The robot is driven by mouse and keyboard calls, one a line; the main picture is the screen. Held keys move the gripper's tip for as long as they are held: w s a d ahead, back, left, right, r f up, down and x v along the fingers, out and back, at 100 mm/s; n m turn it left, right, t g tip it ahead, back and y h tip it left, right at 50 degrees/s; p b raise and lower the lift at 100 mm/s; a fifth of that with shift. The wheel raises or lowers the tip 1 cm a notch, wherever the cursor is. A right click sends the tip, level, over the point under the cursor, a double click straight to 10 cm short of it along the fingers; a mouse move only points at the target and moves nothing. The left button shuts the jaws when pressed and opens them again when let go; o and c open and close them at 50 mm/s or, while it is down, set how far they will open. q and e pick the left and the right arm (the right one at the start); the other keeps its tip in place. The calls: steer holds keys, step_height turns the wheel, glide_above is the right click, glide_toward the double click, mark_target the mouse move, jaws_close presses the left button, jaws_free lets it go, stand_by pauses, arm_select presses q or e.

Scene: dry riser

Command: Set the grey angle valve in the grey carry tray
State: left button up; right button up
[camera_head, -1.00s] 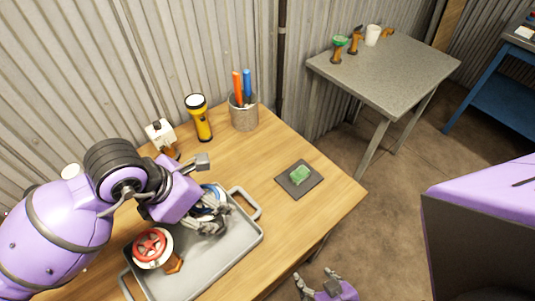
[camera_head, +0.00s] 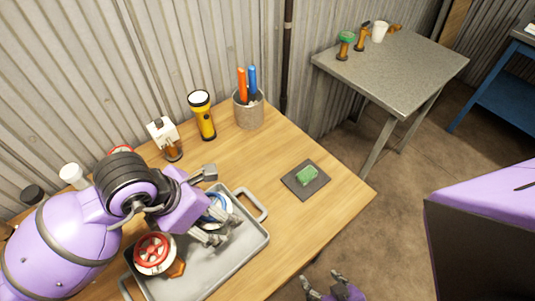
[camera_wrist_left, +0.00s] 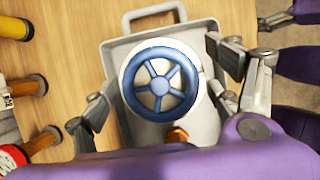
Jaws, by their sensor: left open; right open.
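The grey carry tray (camera_head: 235,249) lies on the wooden table. Two round valves stand in it: one with a red handwheel (camera_head: 152,252) and one with a blue handwheel (camera_head: 217,208) on a pale grey body. I take the blue-wheeled one as the grey angle valve; its body is partly hidden in the head view. In the left wrist view its blue wheel (camera_wrist_left: 159,82) is in the middle. My left gripper (camera_wrist_left: 160,88) is open, with its fingers apart on either side of the valve. My right gripper (camera_head: 325,285) is open and empty beyond the table's front edge.
A yellow torch (camera_head: 202,116), a pen pot (camera_head: 248,110) and a white-topped fitting (camera_head: 163,137) stand along the back. A grey side table (camera_head: 395,72) holds several items. Bare wood lies right of the tray.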

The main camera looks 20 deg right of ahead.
arm_select(q)
steer(key=v, duration=1.2)
steer(key=shift+r+p, duration=0.25)
steer(key=shift+p, duration=0.2)
